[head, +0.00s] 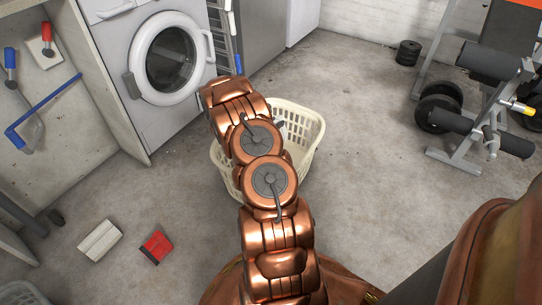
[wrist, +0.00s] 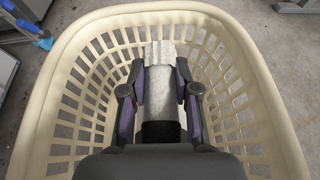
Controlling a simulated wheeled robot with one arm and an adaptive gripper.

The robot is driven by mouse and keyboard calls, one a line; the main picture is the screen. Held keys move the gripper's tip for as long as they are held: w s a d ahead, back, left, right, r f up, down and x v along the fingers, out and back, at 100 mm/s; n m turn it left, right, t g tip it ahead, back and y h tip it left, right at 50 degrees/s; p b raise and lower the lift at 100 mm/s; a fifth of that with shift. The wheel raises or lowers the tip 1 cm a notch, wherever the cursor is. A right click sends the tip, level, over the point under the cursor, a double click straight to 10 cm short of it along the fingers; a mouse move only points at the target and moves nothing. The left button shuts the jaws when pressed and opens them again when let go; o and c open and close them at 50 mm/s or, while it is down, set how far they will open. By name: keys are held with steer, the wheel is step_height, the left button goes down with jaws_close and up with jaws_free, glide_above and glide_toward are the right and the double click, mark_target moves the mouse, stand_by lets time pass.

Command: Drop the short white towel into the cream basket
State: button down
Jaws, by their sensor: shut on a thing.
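The cream basket (head: 304,119) stands on the concrete floor in the head view, partly hidden behind my arm. In the wrist view its slatted walls and rim (wrist: 258,75) surround my gripper (wrist: 160,92). My gripper points down over the basket's inside and is shut on the short white towel (wrist: 160,60). The towel sits between the two fingers, and part of it extends beyond the fingertips within the basket's outline. I cannot tell whether it touches the basket's bottom. In the head view my arm hides the gripper and most of the towel.
A washing machine (head: 170,58) stands behind and left of the basket. A white box (head: 100,240) and a red box (head: 156,246) lie on the floor at lower left. Floor right of the basket is clear.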

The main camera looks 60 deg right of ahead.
steer(key=c, duration=0.8)
jaws_free()
steer(key=v, duration=1.2)
